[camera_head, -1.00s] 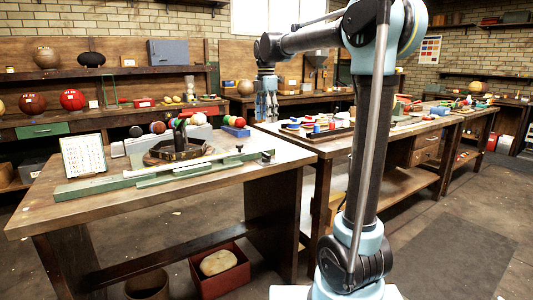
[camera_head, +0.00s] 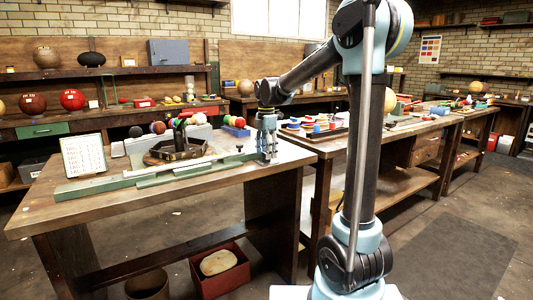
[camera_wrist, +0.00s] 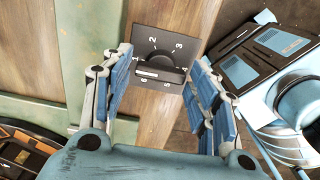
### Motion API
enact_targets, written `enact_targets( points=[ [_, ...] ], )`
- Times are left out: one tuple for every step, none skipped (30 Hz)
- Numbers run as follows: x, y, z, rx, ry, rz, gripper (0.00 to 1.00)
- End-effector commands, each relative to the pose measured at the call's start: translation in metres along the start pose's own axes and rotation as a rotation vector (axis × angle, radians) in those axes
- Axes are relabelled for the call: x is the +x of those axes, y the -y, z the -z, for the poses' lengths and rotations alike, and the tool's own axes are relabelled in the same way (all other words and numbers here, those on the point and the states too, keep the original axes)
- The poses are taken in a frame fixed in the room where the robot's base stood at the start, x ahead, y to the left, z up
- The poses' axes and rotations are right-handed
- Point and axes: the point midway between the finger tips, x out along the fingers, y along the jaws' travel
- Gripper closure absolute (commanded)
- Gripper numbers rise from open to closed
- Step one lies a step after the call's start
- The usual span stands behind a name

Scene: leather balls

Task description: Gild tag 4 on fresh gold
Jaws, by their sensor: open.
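A dark square dial plate (camera_wrist: 160,48) with white numbers and a black bar-shaped knob (camera_wrist: 170,73) lies on the wooden bench top in the wrist view. A pale mark shows on the knob's left end. My gripper (camera_wrist: 165,85) is open, with one finger on each side of the dial and a gap to the knob. In the head view my gripper (camera_head: 267,158) is low over the right end of the front bench (camera_head: 110,208), hiding the dial. I cannot pick out tag 4 or any gold in these views.
A long green rail (camera_head: 150,178) runs along the front bench, beside a dark polygonal tray (camera_head: 178,150). A framed chart (camera_head: 84,155) stands at the left. Several coloured balls sit behind the tray. A red box (camera_head: 220,272) is on the floor below.

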Motion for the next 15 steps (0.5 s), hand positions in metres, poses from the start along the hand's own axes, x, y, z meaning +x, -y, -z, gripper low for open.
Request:
enact_targets(
  points=[
    [0.0017,-0.0001,-0.0001,0.0,0.0,0.0,0.46],
    [0.0023,0.0,-0.0001,0.0,0.0,0.0,0.46],
    [0.0029,0.0001,-0.0001,0.0,0.0,0.0,0.46],
    [0.0031,0.0001,-0.0001,0.0,0.0,0.0,0.46],
    [0.0032,0.0001,0.0,0.0,0.0,0.0,0.46],
    [0.0032,0.0001,0.0,0.0,0.0,0.0,0.46],
    [0.0032,0.0001,0.0,0.0,0.0,0.0,0.46],
    [0.0031,0.0001,0.0,0.0,0.0,0.0,0.46],
    [0.0031,0.0001,0.0,0.0,0.0,0.0,0.46],
    [0.0031,0.0001,-0.0001,0.0,0.0,0.0,0.46],
    [0.0031,0.0001,0.0,0.0,0.0,0.0,0.52],
    [0.003,0.0001,-0.0001,0.0,0.0,0.0,0.62],
    [0.003,0.0001,0.0,0.0,0.0,0.0,0.68],
    [0.003,0.0001,0.0,0.0,0.0,0.0,0.75],
    [0.003,0.0,0.0,0.0,0.0,0.0,0.78]
  ],
)
